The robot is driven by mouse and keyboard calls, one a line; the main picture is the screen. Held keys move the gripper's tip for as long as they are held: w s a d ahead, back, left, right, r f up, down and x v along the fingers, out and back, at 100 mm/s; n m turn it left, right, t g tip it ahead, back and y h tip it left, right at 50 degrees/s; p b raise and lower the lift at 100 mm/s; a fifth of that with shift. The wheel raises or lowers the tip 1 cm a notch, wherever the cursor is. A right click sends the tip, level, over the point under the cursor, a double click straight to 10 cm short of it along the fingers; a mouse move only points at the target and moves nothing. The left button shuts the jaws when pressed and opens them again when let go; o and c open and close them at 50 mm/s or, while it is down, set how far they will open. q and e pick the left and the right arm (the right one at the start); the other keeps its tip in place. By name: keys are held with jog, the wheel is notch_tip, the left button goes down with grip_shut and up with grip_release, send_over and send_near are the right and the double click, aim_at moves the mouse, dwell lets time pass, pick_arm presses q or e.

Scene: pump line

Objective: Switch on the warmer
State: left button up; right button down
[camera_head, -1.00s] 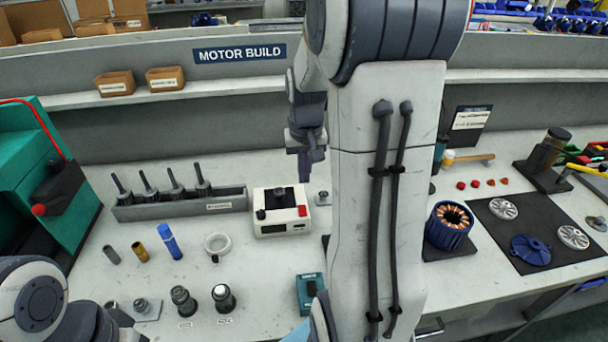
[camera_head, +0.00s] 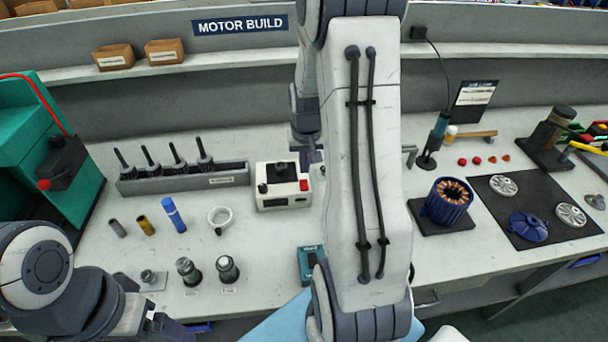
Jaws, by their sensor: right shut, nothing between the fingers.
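The warmer, a small white box (camera_head: 270,202) with a black top part, stands on the bench near the middle. It has a dark knob on its front left and a red button (camera_head: 304,185) on its right side. My right gripper (camera_head: 307,155) is shut and empty, just behind the warmer's back right corner. Its fingertips look close to the box, but I cannot tell whether they touch it. My right arm's large pale link hides the bench right of the warmer.
A grey rack (camera_head: 185,179) with several black-handled tools stands left of the warmer. A white ring (camera_head: 219,218), a blue cylinder (camera_head: 174,215) and small metal parts lie in front. A teal device (camera_head: 308,262) sits nearer. A blue motor stator (camera_head: 447,203) stands right of my arm.

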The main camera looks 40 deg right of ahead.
aim_at(304, 183)
jog(key=shift+w+d+f, duration=0.1)
jog(key=shift+w+f, duration=0.05)
jog(key=shift+f, duration=0.65)
jog(key=shift+w+d+f, duration=0.1)
jog(key=shift+w+f, duration=0.05)
jog(key=shift+f, duration=0.7)
jog(key=shift+w+d+f, duration=0.1)
jog(key=shift+w+f, duration=0.05)
jog(key=shift+f, duration=0.65)
jog(key=shift+p, duration=0.7)
jog(key=shift+f, duration=0.2)
jog(key=shift+a, duration=0.1)
jog(key=shift+s+a, duration=0.4)
jog(key=shift+s, duration=0.35)
jog(key=shift+w, duration=0.1)
